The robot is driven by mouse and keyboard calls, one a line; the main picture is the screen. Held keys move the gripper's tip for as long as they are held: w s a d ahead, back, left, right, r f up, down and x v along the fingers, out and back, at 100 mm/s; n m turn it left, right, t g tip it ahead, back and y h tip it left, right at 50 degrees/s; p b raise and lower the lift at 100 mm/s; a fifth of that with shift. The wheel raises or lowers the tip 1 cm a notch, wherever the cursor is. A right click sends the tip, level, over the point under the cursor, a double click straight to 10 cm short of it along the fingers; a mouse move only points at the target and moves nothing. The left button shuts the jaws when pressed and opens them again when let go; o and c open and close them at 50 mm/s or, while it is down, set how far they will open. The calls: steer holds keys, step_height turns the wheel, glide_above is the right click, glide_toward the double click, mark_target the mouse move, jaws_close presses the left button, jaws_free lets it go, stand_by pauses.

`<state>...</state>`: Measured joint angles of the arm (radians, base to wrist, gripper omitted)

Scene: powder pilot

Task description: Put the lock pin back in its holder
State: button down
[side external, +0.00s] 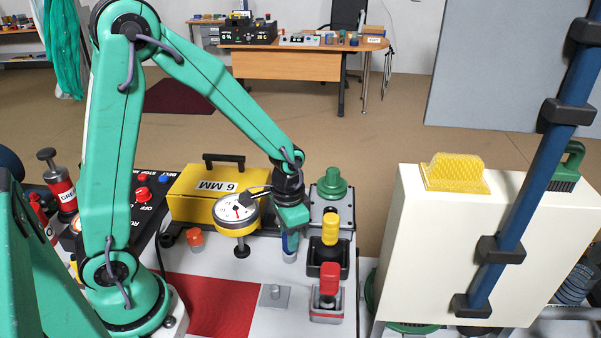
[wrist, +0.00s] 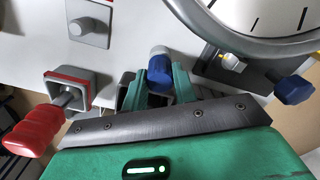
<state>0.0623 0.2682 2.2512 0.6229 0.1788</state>
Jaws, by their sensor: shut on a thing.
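My gripper (wrist: 160,84) is shut on a blue cylindrical piece with a pale grey end (wrist: 159,70), which may be the lock pin. In the side external view the blue piece (side external: 290,242) hangs under my gripper (side external: 290,228), with a pale part below it; whether it touches the table there I cannot tell. A red-handled piece (side external: 328,280) stands in a grey square holder (side external: 328,314); in the wrist view its red handle (wrist: 30,134) and the holder (wrist: 82,92) show at left. A yellow-knobbed piece (side external: 330,230) stands in a black holder (side external: 327,268). Which holder is the pin's own is unclear.
A round dial gauge (side external: 236,212) stands close left of my gripper, before a yellow 6 MM case (side external: 205,195). A grey plate with a small post (side external: 275,296) lies in front. A green knob (side external: 332,183) stands behind. A cream box (side external: 450,245) is at right.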

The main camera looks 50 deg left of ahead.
steer(key=shift+f, duration=0.55)
stand_by(0.4)
steer(key=c, duration=1)
jaws_free()
steer(key=shift+c, duration=1.6)
steer(key=shift+r, duration=0.15)
steer(key=shift+r, duration=3.4)
